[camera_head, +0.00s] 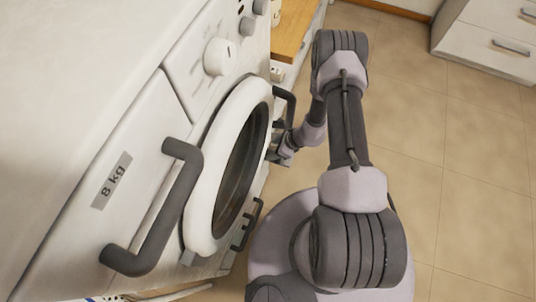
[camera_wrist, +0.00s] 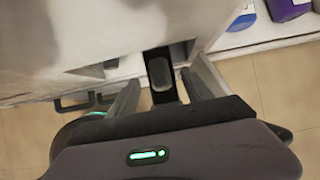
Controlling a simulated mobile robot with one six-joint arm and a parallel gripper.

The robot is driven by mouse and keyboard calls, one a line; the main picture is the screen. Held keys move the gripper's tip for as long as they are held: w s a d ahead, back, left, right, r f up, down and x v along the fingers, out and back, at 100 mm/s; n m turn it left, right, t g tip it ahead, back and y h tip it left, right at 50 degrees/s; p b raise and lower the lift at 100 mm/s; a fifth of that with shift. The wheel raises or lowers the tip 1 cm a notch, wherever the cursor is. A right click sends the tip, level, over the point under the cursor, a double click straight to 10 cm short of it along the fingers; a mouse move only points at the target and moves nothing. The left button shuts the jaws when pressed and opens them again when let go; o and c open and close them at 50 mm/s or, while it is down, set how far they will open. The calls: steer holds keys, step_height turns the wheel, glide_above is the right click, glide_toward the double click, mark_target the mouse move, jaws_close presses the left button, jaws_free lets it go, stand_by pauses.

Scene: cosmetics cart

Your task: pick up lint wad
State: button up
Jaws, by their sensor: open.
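I cannot make out a lint wad for certain in either view. My gripper (camera_head: 281,152) is beside the washing machine's round door (camera_head: 212,190). In the wrist view its two grey fingers (camera_wrist: 163,80) are spread apart. A dark upright piece with a rounded grey face (camera_wrist: 160,73) shows between them; I cannot tell what it is or whether the fingers touch it. Any lint on the machine's far side is hidden in the head view by the door and my arm.
A large dark handle (camera_head: 164,208) juts from the white washing machine (camera_head: 75,90). A dark handle (camera_head: 288,105) is close above my gripper. A purple bottle (camera_wrist: 288,8) and a blue-and-white bottle (camera_wrist: 243,17) stand at the wrist view's upper right. The tiled floor (camera_head: 440,185) at right is clear.

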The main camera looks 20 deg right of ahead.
mark_target(269, 151)
steer(key=b+x, duration=0.1)
steer(key=x, duration=0.2)
steer(key=shift+a+f, duration=0.1)
steer(key=shift+f, duration=0.2)
steer(key=shift+r, duration=0.25)
jaws_close()
